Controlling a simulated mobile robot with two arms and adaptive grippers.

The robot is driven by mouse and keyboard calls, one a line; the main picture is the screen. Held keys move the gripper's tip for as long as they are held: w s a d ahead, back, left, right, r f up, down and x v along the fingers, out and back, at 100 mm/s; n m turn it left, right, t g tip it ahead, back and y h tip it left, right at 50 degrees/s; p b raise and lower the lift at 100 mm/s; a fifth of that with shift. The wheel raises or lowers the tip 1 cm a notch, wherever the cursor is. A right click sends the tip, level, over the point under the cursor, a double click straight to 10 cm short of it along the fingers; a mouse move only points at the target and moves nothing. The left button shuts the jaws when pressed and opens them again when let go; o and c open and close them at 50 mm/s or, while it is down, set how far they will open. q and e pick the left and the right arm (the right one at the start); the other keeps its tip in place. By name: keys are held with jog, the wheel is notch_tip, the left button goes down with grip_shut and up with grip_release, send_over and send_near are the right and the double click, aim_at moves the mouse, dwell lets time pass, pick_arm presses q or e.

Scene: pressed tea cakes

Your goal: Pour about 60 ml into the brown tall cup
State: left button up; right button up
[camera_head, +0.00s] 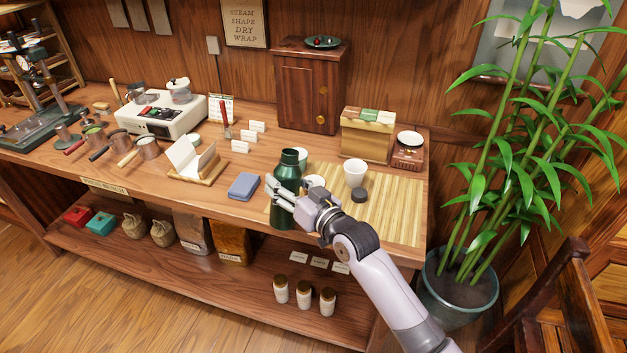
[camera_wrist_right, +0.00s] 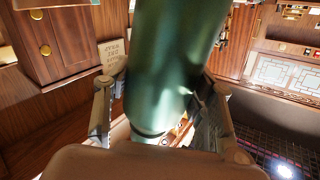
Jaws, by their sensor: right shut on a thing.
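A dark green bottle (camera_head: 285,205) stands upright at the left end of the bamboo mat (camera_head: 400,207), its mouth uncovered. My right gripper (camera_head: 281,193) is shut around its body, and the green body also fills the middle of the right wrist view (camera_wrist_right: 165,60) between the two fingers (camera_wrist_right: 160,110). I cannot tell whether its base touches the mat. A white cup (camera_head: 355,173) stands on the mat, right of the bottle. Two more pale cups are partly hidden behind the bottle and gripper. I cannot make out a brown tall cup. My left gripper is out of view.
A dark round cap (camera_head: 359,195) lies on the mat near the white cup. A blue box (camera_head: 243,187) lies left of the bottle. A wooden box (camera_head: 367,135) and a small scale (camera_head: 408,152) stand behind the mat. The mat's right part is clear. A potted bamboo (camera_head: 460,285) stands right.

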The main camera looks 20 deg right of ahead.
jog(key=shift+w+d+r+m, duration=0.1)
jog(key=shift+m, duration=0.5)
jog(key=m, duration=0.1)
jog(key=d+f+m+g, duration=0.1)
jog(key=m, duration=0.1)
jog(key=shift+w, duration=0.35)
jog(key=m, duration=0.1)
jog(key=f+m+g, duration=0.1)
jog(key=shift+s+a+f+m+y, duration=0.2)
jog(key=shift+a+f+m+y, duration=0.1)
jog(key=shift+m+y, duration=0.1)
jog(key=shift+s+a+f+m+g, duration=0.1)
jog(key=shift+a+f+m+g, duration=0.15)
jog(key=shift+f+m, duration=0.45)
jog(key=shift+m, duration=0.3)
jog(key=shift+f+m+g+y, duration=0.15)
jog(key=shift+m+g+y, duration=0.1)
jog(key=shift+m+y, duration=0.15)
jog(key=shift+d+r+p, duration=0.1)
jog(key=shift+r+p, duration=0.3)
jog(key=shift+p, duration=0.25)
jog(key=shift+d+r+m+p, duration=0.2)
jog(key=shift+d+m+p, duration=0.05)
jog(key=shift+m+p, duration=0.3)
jog(key=shift+w, duration=0.2)
